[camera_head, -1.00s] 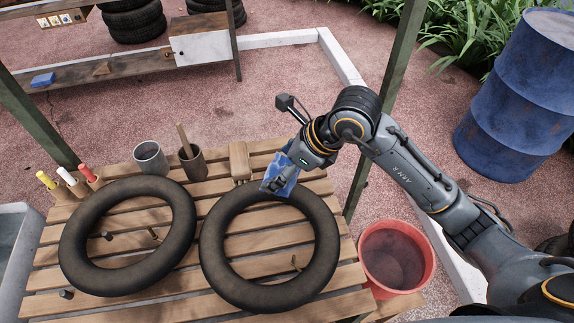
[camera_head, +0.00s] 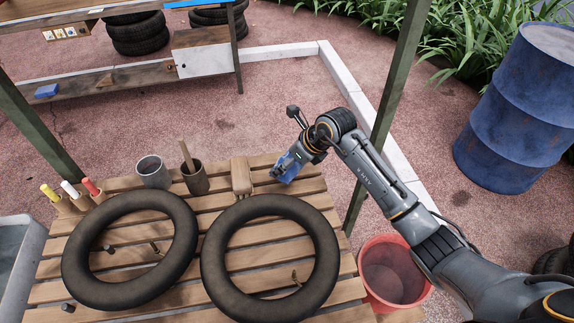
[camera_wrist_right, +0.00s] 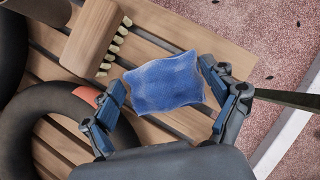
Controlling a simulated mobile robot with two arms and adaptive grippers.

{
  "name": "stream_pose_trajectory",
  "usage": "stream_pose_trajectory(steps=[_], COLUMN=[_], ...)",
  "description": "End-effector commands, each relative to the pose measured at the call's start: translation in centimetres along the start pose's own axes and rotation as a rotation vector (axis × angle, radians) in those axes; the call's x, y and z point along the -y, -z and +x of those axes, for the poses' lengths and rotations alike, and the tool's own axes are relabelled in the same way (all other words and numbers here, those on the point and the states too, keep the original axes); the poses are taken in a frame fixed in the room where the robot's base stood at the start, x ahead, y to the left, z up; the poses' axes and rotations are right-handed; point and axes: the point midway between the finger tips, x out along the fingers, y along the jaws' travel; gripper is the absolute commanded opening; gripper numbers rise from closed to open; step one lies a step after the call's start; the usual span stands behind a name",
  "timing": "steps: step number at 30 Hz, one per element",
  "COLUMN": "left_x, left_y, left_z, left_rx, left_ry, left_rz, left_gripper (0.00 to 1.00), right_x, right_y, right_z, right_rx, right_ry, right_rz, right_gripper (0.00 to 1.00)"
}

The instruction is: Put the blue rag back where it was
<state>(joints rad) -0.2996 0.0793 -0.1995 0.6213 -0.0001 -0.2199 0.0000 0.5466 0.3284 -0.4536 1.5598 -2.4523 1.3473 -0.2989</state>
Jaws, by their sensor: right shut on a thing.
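The blue rag (camera_head: 287,168) is at the back right of the slatted wooden table (camera_head: 318,186), beyond the right inner tube (camera_head: 325,227). In the right wrist view the rag (camera_wrist_right: 166,84) is a crumpled piece between the two fingers. My right gripper (camera_wrist_right: 163,98) is shut on it. In the head view the gripper (camera_head: 281,174) points down and left over the table. I cannot tell whether the rag touches the slats. My left gripper is not in view.
A wooden brush (camera_head: 242,175) lies just left of the rag; its bristles show in the wrist view. Two cups (camera_head: 194,177) and several colored markers (camera_head: 72,190) stand along the back left. A red bucket (camera_head: 392,275) is right of the table. A blue barrel (camera_head: 515,105) stands farther right.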

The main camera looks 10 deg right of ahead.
Motion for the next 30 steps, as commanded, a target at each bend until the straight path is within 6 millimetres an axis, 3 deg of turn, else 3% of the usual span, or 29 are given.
stream_pose_trajectory(steps=[11, 22, 23, 24, 30], left_x=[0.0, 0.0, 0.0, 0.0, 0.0], left_y=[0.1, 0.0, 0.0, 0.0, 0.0], left_z=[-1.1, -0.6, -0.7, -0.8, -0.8], left_rx=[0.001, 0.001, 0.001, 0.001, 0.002], left_ry=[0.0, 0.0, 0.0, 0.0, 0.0], left_rz=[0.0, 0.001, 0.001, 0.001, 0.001], left_gripper=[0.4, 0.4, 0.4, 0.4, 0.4], right_x=[0.6, 0.7, 0.6, 0.6, 0.6], right_y=[1.7, 2.1, 2.0, 2.0, 2.0], right_z=[3.4, 3.9, 3.8, 3.8, 3.8], right_rx=[0.001, 0.001, 0.001, 0.001, 0.001], right_ry=[-0.002, 0.0, 0.0, 0.0, 0.0], right_rz=[0.001, -0.001, -0.001, -0.001, 0.0], right_gripper=[0.4, 0.4, 0.9, 0.98, 1.0])
